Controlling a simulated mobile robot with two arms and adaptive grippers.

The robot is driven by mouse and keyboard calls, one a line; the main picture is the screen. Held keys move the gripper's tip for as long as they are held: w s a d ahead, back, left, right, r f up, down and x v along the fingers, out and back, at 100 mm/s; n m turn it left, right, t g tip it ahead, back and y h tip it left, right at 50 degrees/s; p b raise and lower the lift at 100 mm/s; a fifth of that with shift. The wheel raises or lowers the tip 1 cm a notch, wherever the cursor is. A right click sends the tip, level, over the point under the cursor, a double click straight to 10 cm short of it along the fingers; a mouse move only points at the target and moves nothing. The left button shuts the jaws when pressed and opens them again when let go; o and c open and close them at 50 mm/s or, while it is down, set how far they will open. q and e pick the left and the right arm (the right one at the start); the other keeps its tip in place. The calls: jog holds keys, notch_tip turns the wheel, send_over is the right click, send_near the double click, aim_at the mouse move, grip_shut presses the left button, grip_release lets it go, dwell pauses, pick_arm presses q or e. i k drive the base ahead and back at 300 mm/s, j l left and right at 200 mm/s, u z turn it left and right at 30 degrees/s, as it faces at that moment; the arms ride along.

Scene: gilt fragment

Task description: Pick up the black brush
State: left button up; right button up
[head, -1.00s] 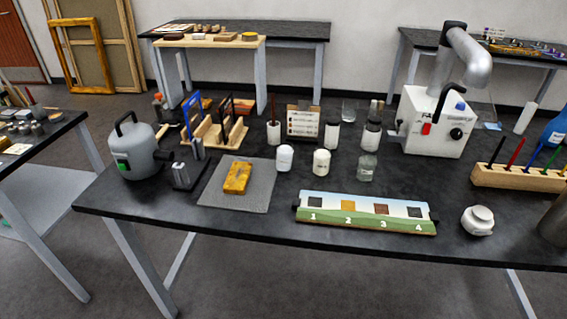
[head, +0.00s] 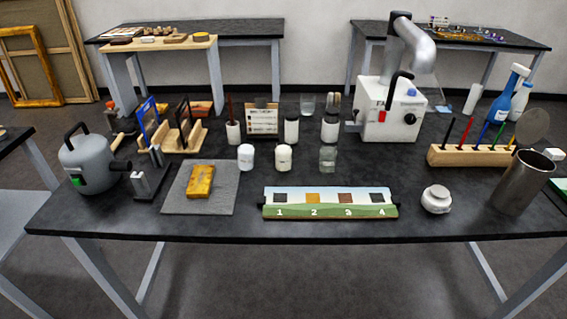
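A wooden rack (head: 468,158) stands at the right of the dark table in the head view. Several thin coloured handles stand tilted in it. The leftmost is a black handle, the black brush (head: 448,133), leaning a little to the right at its top. Its lower end is hidden in the rack. Neither of my grippers is in view.
A metal cup (head: 520,186) stands in front of the rack's right end. A round white jar (head: 436,199) is at front left of it. A white fume extractor (head: 388,110) stands behind left. Spray bottles (head: 507,95) are behind. The tabletop between jar and rack is clear.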

aim_at(448, 136)
jog(key=i+l, duration=0.15)
jog(key=l, duration=0.3)
jog(key=i+l, duration=0.15)
jog(key=l, duration=0.3)
jog(key=i+l, duration=0.15)
jog(key=l, duration=0.3)
jog(key=i+l, duration=0.15)
jog(key=l, duration=0.3)
jog(key=i+l, duration=0.15)
jog(key=l, duration=0.3)
jog(key=i+l, duration=0.15)
jog(key=l, duration=0.3)
jog(key=i+l, duration=0.15)
jog(key=l, duration=0.3)
jog(key=i+l, duration=0.15)
jog(key=l, duration=0.3)
jog(key=i+j, duration=0.3)
jog(key=j, duration=0.15)
